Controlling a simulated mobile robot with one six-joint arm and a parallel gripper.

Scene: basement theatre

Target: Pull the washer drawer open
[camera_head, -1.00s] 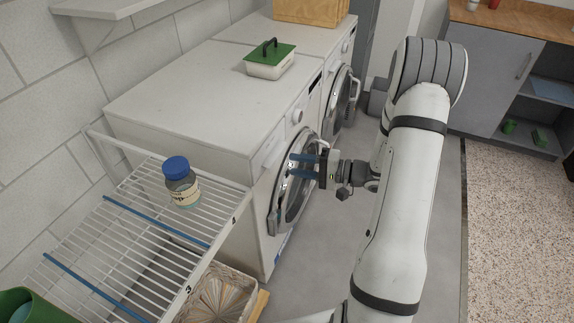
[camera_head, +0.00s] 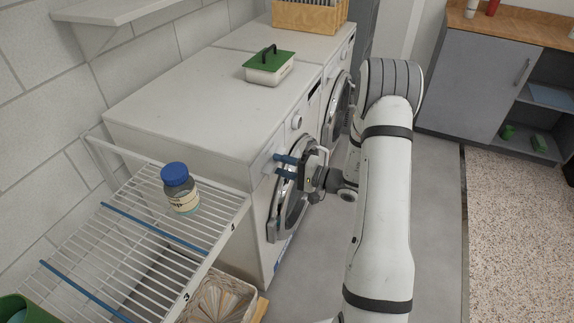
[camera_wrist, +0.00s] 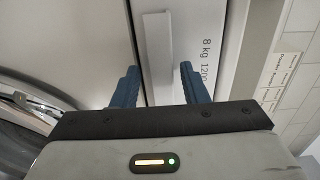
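The white washer (camera_head: 190,115) stands against the wall, with its round glass door (camera_head: 283,222) shut on its front. The washer drawer (camera_head: 262,166) is at the upper left of that front, partly hidden by my gripper in the head view. In the wrist view the drawer (camera_wrist: 208,22) shows a printed "8 kg" label and a raised grey handle bar (camera_wrist: 158,52). My gripper (camera_head: 280,165) is open, with its blue fingers pointing at the drawer. In the wrist view the gripper's fingers (camera_wrist: 159,82) stand apart on either side of the bar's line. I cannot tell whether they touch it.
A wire rack with a blue-lidded jar (camera_head: 180,188) stands left of the washer, above a wicker basket (camera_head: 222,300). A green-lidded box (camera_head: 268,66) sits on the washer. A second machine stands beyond it. Floor right of my arm is clear.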

